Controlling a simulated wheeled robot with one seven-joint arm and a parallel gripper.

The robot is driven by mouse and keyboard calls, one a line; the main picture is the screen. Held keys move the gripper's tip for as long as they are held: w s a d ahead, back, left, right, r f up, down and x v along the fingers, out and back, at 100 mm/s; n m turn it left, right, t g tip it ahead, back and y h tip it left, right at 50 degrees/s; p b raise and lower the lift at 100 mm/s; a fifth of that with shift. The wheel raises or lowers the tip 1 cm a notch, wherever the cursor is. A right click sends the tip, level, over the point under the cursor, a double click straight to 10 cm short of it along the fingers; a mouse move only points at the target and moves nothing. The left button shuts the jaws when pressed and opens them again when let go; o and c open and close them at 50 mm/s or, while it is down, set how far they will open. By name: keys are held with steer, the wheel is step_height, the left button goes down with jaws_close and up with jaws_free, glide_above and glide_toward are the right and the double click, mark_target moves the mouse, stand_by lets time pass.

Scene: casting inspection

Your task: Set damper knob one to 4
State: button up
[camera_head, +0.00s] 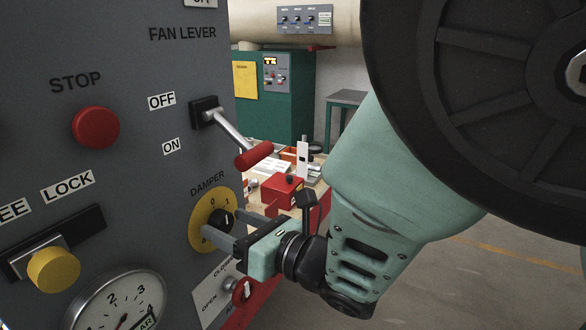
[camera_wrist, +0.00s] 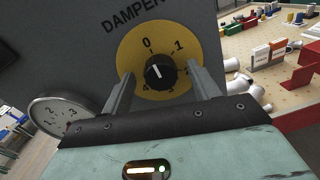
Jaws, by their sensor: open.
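The damper knob (camera_wrist: 160,71) is black and round, set in a yellow dial (camera_wrist: 127,53) on the grey panel under the word DAMPER. In the head view the knob (camera_head: 227,219) is partly behind my gripper. Its white mark points up, near the 0 in the wrist view; 1 is at upper right and the lower numbers are partly covered. My gripper (camera_wrist: 161,75) is open, with one finger to each side of the knob and a gap between. In the head view my gripper (camera_head: 225,228) reaches the dial from the right.
The fan lever (camera_head: 240,143) with its red grip sticks out above the dial. A red OPEN/CLOSE valve knob (camera_head: 242,289) sits just below my gripper. A gauge (camera_head: 118,302), a yellow knob (camera_head: 54,269) and a red stop button (camera_head: 96,128) are to the left. A cluttered table (camera_wrist: 283,78) stands behind.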

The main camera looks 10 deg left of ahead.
steer(key=shift+a, duration=0.2)
steer(key=c, duration=1)
steer(key=shift+b, duration=0.3)
